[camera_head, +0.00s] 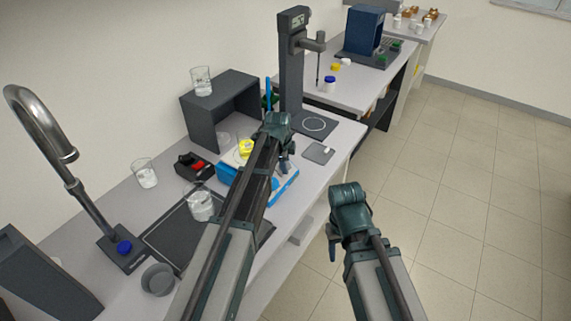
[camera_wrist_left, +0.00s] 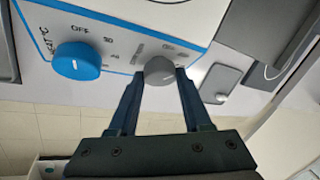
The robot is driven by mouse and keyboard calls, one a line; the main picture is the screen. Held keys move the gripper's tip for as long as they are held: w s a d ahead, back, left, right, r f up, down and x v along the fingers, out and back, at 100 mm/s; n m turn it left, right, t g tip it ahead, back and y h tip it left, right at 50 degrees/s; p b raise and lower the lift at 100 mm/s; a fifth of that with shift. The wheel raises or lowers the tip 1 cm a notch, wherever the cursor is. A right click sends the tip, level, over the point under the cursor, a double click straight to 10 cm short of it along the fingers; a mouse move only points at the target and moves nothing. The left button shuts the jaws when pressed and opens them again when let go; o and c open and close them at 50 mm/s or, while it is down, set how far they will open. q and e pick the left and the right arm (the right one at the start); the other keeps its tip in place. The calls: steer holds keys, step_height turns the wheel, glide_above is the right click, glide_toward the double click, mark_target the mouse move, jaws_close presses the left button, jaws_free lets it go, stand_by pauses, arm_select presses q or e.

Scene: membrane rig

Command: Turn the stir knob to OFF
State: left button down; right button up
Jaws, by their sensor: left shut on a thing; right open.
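The stir knob is the grey knob (camera_wrist_left: 159,71) on the white front panel of the stirrer hotplate in the left wrist view. My left gripper (camera_wrist_left: 157,78) is shut on this knob, one finger on each side of it. A blue knob (camera_wrist_left: 77,61) with a temperature scale and an OFF mark sits to its left. In the head view the blue-edged hotplate (camera_head: 287,190) is partly hidden behind my left arm, and the grey knob is hidden there. My left gripper (camera_head: 283,155) is at the hotplate's front. My right gripper (camera_head: 334,242) is open and empty, off the bench's front edge.
A beaker of clear liquid (camera_head: 200,203) stands near the dark mat, with another beaker (camera_head: 145,173) behind. A red and black device (camera_head: 194,167) is beside the hotplate. A flat grey pad (camera_head: 318,152) lies to the right. The floor at right is clear.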

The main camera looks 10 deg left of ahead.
arm_select(q)
steer(key=n, duration=0.1)
steer(key=n+t+b, duration=0.1)
steer(key=shift+s+f+n+t, duration=0.15)
steer(key=shift+s+n+t, duration=0.1)
steer(key=shift+n+t, duration=0.05)
steer(key=shift+n+t+y+b, duration=0.3)
steer(key=shift+n+t+b, duration=0.2)
steer(key=shift+n, duration=0.3)
steer(key=shift+c, duration=1.7)
jaws_free()
steer(key=p+v, duration=1.1)
steer(key=v, duration=0.3)
steer(key=shift+p, duration=0.35)
